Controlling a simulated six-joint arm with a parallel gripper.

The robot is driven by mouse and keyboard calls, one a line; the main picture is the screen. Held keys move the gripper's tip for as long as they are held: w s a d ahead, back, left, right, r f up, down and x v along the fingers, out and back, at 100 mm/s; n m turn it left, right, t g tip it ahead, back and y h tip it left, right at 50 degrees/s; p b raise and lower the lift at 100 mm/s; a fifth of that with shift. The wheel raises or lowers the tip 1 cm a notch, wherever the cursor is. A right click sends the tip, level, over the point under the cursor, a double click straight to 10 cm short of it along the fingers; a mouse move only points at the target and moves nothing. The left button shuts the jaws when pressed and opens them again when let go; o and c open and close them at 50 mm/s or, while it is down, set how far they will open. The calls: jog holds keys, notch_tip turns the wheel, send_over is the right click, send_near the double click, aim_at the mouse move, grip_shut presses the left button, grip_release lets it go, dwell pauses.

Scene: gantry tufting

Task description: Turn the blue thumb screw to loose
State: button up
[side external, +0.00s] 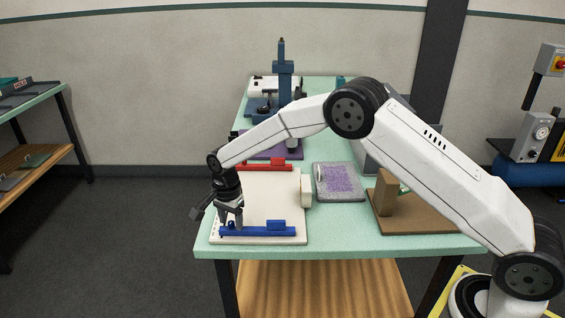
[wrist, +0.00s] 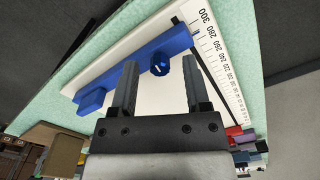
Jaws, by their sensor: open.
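The blue thumb screw (wrist: 160,65) is a small round knob with a pale mark, beside the long blue bar (wrist: 135,70). In the wrist view it shows between the two fingertips of my gripper (wrist: 159,59), which is open with a finger on either side. I cannot tell whether the fingers touch it. In the side view the blue bar (side external: 258,232) lies along the front edge of a white board (side external: 275,200). My gripper (side external: 231,214) points down over the bar's left end there and hides the thumb screw.
A printed scale (wrist: 215,55) runs along the board's edge. A red bar (side external: 264,167) lies at the board's far edge. A pale block (side external: 306,190), a grey pad with a purple patch (side external: 340,181) and a brown stand (side external: 386,192) are to the right. Blue machinery (side external: 284,80) stands behind.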

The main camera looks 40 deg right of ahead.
jog(key=shift+f, duration=0.1)
grip_shut()
jog(key=shift+n, duration=0.4)
jog(key=n, duration=0.9)
jog(key=shift+n, duration=0.3)
jog(key=n, duration=0.9)
jog(key=shift+n, duration=0.3)
